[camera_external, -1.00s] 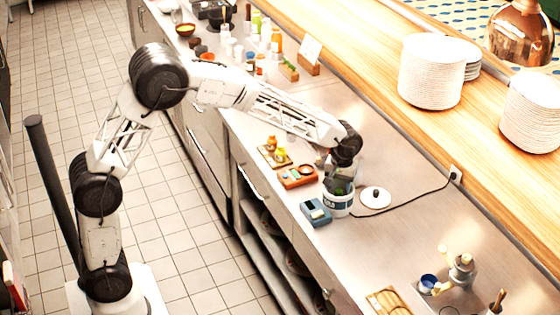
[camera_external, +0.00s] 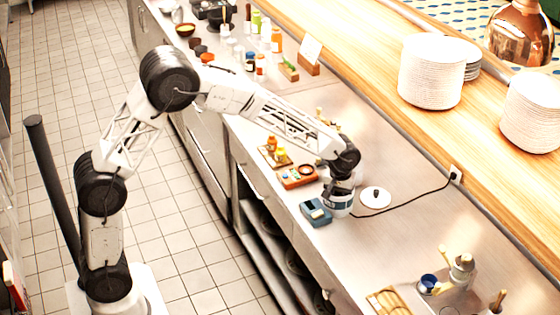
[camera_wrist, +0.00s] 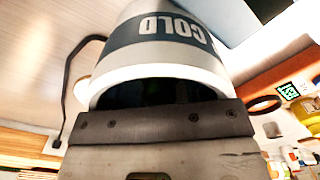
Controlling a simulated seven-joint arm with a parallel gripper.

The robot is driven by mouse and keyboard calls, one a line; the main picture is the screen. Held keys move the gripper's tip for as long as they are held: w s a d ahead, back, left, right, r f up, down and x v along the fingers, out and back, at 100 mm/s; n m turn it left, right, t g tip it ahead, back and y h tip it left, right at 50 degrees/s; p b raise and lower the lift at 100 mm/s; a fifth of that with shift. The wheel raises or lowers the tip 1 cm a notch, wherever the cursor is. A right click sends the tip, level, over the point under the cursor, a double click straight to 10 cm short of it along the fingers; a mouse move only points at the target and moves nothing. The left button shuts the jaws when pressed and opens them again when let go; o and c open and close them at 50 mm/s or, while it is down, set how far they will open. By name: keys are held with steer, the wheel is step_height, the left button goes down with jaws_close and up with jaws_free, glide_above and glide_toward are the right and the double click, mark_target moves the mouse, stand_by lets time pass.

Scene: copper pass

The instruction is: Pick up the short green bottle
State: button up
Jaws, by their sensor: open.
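My gripper (camera_external: 341,184) points down at the mouth of a white and dark-banded container (camera_external: 338,208) on the steel counter. In the wrist view the container (camera_wrist: 165,62) reads "COLD", and my gripper's body (camera_wrist: 155,135) covers the lower part of its dark opening. The fingertips are hidden. A faint dark green patch (camera_wrist: 152,88) shows inside the opening; I cannot tell if it is the short green bottle. Green-coloured bottles (camera_external: 257,22) stand in the group at the far end of the counter, well away from my gripper.
A blue-grey box (camera_external: 316,212) stands close to the container's left. A white round lid (camera_external: 375,197) lies to its right, by a black cable (camera_external: 420,203). An orange tray (camera_external: 298,177) and a board with small jars (camera_external: 275,157) are behind. Plate stacks (camera_external: 430,75) stand on the wooden shelf.

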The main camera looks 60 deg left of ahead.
stand_by(0.3)
steer(key=c, duration=0.6)
steer(key=shift+r, duration=0.1)
steer(key=shift+r, duration=4.95)
